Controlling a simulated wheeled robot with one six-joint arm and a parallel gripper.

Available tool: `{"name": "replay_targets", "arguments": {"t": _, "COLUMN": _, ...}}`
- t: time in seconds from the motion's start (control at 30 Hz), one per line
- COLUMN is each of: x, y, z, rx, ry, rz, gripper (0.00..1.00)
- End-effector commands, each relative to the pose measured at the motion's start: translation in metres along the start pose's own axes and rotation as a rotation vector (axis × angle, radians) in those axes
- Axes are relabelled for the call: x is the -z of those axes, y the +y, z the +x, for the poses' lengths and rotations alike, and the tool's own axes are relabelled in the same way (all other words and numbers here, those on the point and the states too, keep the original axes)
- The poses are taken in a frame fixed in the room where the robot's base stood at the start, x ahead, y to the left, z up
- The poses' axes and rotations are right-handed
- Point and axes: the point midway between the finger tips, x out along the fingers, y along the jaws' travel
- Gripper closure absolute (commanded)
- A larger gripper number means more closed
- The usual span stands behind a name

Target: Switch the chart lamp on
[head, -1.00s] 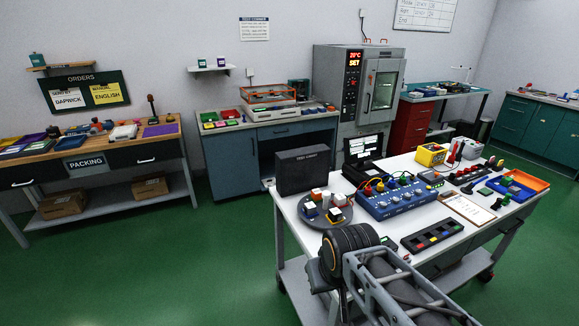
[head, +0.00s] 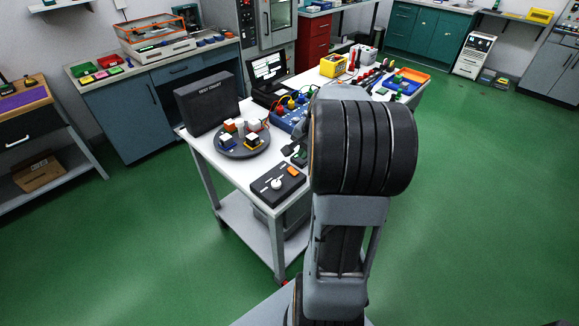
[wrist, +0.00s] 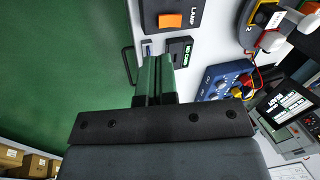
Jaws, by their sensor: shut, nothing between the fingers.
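The black control box (head: 278,185) sits at the near corner of the white table, with a white knob and an orange rocker switch (head: 291,171). In the wrist view the orange rocker (wrist: 171,20) shows at the top, beside the word LAMP. Whether it is on cannot be told. My gripper (wrist: 155,62) is shut and empty, its fingers below the rocker in that view and apart from it. In the head view my arm hides most of the gripper. A black panel marked TEST CHART (head: 207,101) stands at the table's left end.
A round grey tray (head: 226,152) with small blocks lies between panel and box. A small black module reading NO CARD (wrist: 180,52) is right beside my fingers. A blue panel with cables (head: 289,119) stands behind. Green floor is clear left of the table.

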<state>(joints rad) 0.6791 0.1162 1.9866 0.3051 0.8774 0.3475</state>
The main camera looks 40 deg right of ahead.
Motion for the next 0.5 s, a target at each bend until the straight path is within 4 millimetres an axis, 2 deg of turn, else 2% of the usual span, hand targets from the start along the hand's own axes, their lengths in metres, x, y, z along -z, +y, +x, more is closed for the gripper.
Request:
{"name": "replay_targets", "arguments": {"t": 0.03, "x": 0.009, "y": -0.009, "z": -0.003, "rx": 0.027, "ry": 0.010, "rz": 0.052, "gripper": 1.00}}
{"name": "replay_targets", "arguments": {"t": 0.13, "x": 0.015, "y": -0.022, "z": -0.013, "rx": 0.070, "ry": 0.027, "rz": 0.133, "gripper": 1.00}}
{"name": "replay_targets", "arguments": {"t": 0.5, "x": 0.013, "y": -0.022, "z": -0.013, "rx": 0.074, "ry": 0.023, "rz": 0.189, "gripper": 1.00}}
